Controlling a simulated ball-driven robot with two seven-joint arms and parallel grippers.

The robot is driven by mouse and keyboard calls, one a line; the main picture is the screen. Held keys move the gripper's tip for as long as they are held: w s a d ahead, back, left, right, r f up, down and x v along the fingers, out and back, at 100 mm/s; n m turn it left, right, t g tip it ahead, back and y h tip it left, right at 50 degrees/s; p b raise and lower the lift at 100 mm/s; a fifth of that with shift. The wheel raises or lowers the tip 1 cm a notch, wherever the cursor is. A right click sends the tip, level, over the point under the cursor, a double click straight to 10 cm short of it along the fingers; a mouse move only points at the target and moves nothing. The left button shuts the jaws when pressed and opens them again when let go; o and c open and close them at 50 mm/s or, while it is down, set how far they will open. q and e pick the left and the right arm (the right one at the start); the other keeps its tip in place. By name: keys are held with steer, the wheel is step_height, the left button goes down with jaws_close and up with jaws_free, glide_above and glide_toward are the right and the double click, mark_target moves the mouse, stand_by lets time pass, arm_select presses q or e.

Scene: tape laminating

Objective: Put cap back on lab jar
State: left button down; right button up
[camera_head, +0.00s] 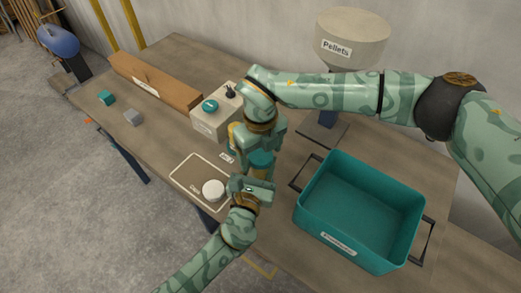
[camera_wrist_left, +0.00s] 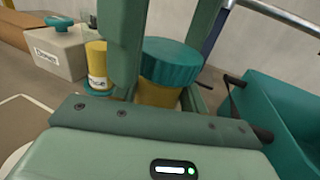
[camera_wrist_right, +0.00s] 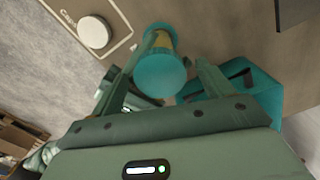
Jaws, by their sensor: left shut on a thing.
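The lab jar has a yellow body (camera_wrist_left: 158,94) and a ridged teal cap (camera_wrist_left: 172,60) on its top, upright. My left gripper (camera_head: 252,188) is shut on the jar's body, low down. My right gripper (camera_head: 258,143) comes down from above, its open fingers on either side of the cap. In the right wrist view the cap (camera_wrist_right: 160,76) shows between the fingers, with a gap at the right finger. Whether the cap is seated on the rim cannot be seen.
A white round piece (camera_head: 213,190) lies on the outlined Caps area. A yellow cylinder (camera_wrist_left: 97,62) stands behind the jar, near a beige box (camera_head: 211,122). A teal bin (camera_head: 375,195) stands to the right. The pellet hopper (camera_head: 352,38) is behind.

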step_height(320, 180, up, 12)
stand_by(0.6)
arm_select(q)
steer(key=c, duration=0.7)
jaws_free()
steer(key=v, duration=1.6)
steer(key=shift+s+p, duration=0.15)
steer(key=shift+p, duration=0.25)
arm_select(e)
steer(key=shift+r, duration=0.55)
